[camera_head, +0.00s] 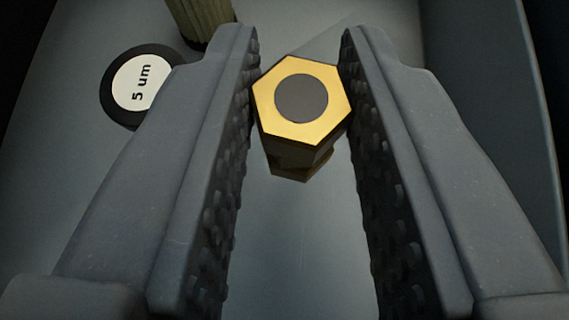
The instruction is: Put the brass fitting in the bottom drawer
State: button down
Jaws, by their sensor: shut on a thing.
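The brass fitting (335,102) is a gold hexagonal piece with a dark round centre, seen nearly end-on at the upper middle. A smaller brass part of it shows below the hexagon. My gripper (300,85) is shut on the fitting near its fingertips, with one textured dark finger on each side. Whether the fitting touches the grey surface under it cannot be told. The bottom drawer cannot be identified for sure in this view.
A black disc with a white "5 um" label (132,84) lies on the grey surface (300,240) left of my gripper. A ribbed tan cylinder (203,18) is at the top left, close to the left finger. A grey wall (490,70) rises at the right.

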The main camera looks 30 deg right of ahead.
aim_at(293, 183)
notch_tip(293, 183, down, 6)
jog(key=shift+f+b, duration=0.25)
jog(key=shift+b, duration=0.7)
jog(key=c, duration=1.3)
grip_release()
jog(key=shift+o, duration=0.2)
